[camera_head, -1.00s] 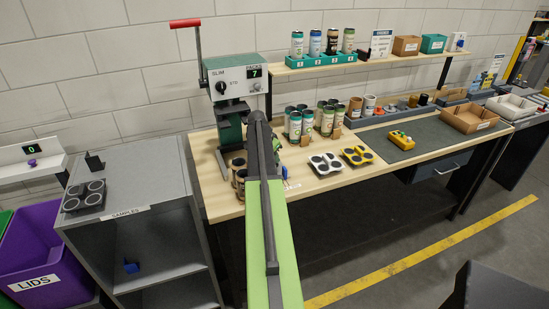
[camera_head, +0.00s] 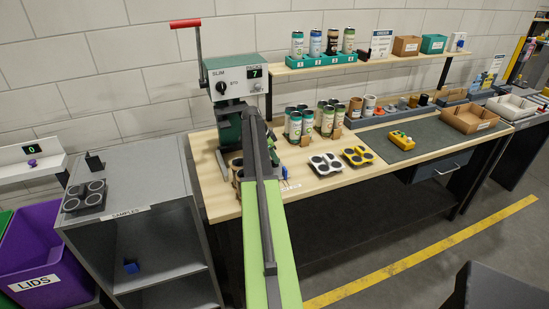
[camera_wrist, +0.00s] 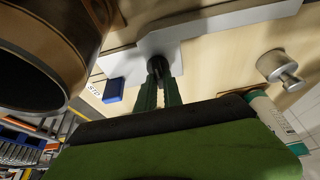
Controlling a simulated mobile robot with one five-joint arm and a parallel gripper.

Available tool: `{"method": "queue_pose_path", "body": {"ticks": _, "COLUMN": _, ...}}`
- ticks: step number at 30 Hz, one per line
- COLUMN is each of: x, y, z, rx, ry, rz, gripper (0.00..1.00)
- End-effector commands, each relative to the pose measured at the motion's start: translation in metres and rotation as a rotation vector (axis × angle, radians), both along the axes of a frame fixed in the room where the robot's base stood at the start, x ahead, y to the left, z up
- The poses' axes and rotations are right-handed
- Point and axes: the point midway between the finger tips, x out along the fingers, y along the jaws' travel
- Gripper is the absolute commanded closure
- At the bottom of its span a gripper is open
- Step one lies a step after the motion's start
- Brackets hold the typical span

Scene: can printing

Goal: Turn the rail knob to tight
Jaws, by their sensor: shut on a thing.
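In the wrist view my gripper (camera_wrist: 160,88) points at a small dark knob (camera_wrist: 157,63) at the edge of a pale grey metal plate (camera_wrist: 215,30). Its green fingertips are shut on the knob, and the fingers hide part of it. Any tight or loose marking is not visible.
A large brown can (camera_wrist: 40,55) is close to my gripper at left in the wrist view. A blue block (camera_wrist: 115,90) lies beside the fingers, and a metal cylinder (camera_wrist: 278,68) stands at right. Several cans (camera_head: 310,122) and a black-and-white tray (camera_head: 325,165) stand on the bench.

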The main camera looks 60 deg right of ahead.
Motion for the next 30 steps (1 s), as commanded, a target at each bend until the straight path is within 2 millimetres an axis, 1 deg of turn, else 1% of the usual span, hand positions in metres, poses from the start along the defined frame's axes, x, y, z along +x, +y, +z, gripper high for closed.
{"method": "queue_pose_path", "body": {"ticks": 1, "x": -0.005, "y": -0.001, "z": 0.0, "rx": 0.0, "ry": 0.007, "rz": -0.008, "gripper": 1.0}}
{"method": "queue_pose_path", "body": {"ticks": 8, "x": -0.005, "y": -0.001, "z": 0.0, "rx": 0.0, "ry": 0.007, "rz": -0.008, "gripper": 1.0}}
{"method": "queue_pose_path", "body": {"ticks": 9, "x": -0.005, "y": -0.001, "z": 0.0, "rx": 0.001, "ry": 0.008, "rz": -0.007, "gripper": 0.87}}
{"method": "queue_pose_path", "body": {"ticks": 13, "x": -0.004, "y": 0.0, "z": 0.0, "rx": 0.001, "ry": 0.005, "rz": -0.005, "gripper": 0.7}}
{"method": "queue_pose_path", "body": {"ticks": 14, "x": -0.003, "y": 0.0, "z": 0.0, "rx": 0.001, "ry": 0.005, "rz": -0.005, "gripper": 0.67}}
{"method": "queue_pose_path", "body": {"ticks": 23, "x": -0.001, "y": 0.0, "z": 0.002, "rx": 0.001, "ry": 0.003, "rz": -0.001, "gripper": 0.67}}
{"method": "queue_pose_path", "body": {"ticks": 26, "x": -0.002, "y": 0.0, "z": 0.014, "rx": 0.001, "ry": 0.003, "rz": -0.002, "gripper": 0.67}}
{"method": "queue_pose_path", "body": {"ticks": 29, "x": -0.002, "y": 0.0, "z": 0.036, "rx": 0.001, "ry": 0.003, "rz": -0.002, "gripper": 0.67}}
{"method": "queue_pose_path", "body": {"ticks": 30, "x": -0.003, "y": 0.0, "z": 0.046, "rx": 0.001, "ry": 0.003, "rz": -0.002, "gripper": 0.67}}
